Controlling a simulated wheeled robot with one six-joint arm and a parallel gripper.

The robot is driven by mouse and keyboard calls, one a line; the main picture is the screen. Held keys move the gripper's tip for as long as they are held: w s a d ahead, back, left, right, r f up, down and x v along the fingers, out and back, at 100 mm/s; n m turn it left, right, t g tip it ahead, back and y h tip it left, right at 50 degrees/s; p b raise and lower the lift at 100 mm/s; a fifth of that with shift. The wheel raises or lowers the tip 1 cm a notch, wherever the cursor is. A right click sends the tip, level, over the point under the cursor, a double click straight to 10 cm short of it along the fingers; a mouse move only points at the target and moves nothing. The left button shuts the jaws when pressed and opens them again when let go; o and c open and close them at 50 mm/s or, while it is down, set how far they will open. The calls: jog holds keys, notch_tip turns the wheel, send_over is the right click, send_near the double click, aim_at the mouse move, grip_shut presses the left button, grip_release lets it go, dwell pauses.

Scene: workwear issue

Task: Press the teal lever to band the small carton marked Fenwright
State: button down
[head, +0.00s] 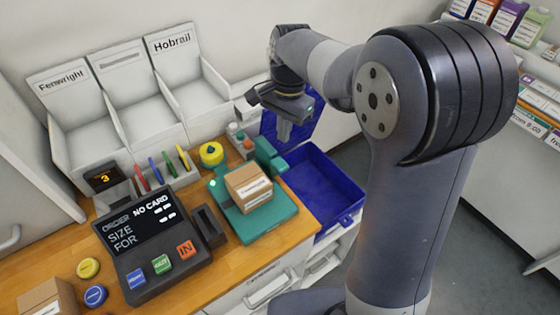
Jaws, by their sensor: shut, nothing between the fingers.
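A small brown carton (249,187) sits on a flat teal base (278,217) on the wooden counter. Its white label has print too small to read surely. A teal upright piece (268,153) stands at the back right of the base, and I cannot tell surely which part of it is the lever. My gripper (284,138) is shut and empty, pointing down just behind and right of this piece in the picture. Whether it touches the teal piece cannot be told.
An open blue crate (325,188) lies right of the base. A dark terminal (142,240) reading "NO CARD" stands left. Behind are white bins labelled Fenwright (62,78) and Hobrail (172,42), a yellow tape roll (211,154) and pens. Another carton (47,298) is front left.

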aim_at(284, 160)
jog(key=shift+f, duration=0.15)
jog(key=f+b, duration=0.6)
jog(key=b, duration=0.1)
jog(key=shift+s+a+f, duration=0.2)
jog(key=shift+s+f, duration=0.1)
jog(key=shift+f, duration=0.1)
notch_tip(284, 160, down, 4)
jog(key=shift+f+b, duration=0.1)
jog(key=shift+b, duration=1.05)
jog(key=shift+w+d+r+p, duration=0.3)
jog(key=shift+r+p, duration=0.2)
jog(key=shift+p, duration=0.2)
jog(key=shift+w+d+r+p, duration=0.2)
jog(key=shift+w+d+p, duration=0.45)
jog(key=shift+w, duration=0.25)
